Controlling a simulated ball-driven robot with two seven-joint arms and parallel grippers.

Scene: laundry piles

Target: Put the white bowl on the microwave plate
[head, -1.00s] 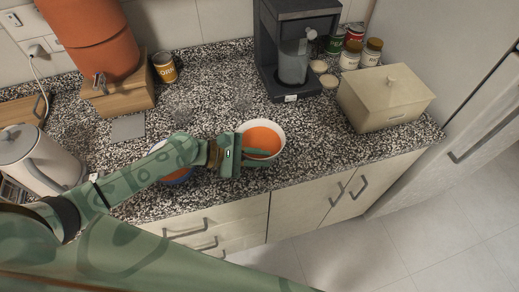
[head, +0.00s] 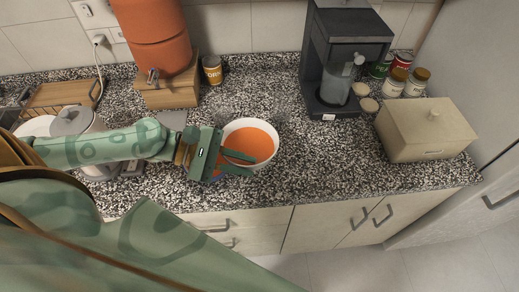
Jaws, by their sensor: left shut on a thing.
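The white bowl (head: 226,130), with orange contents or an orange inside, is near the front edge of the counter. My left gripper (head: 239,163) is at its near left side and shut on its rim; the fingers overlap the near part of the bowl. I cannot tell whether the bowl is lifted off the counter. No microwave and no microwave plate can be made out. My right gripper is not in view.
A bluish dish is mostly hidden under my left gripper. A coffee machine (head: 338,60), several jars and a beige box (head: 425,130) stand to the right. A terracotta dispenser (head: 155,35) and a kettle (head: 80,122) stand left. Speckled counter (head: 330,165) is clear right of the bowl.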

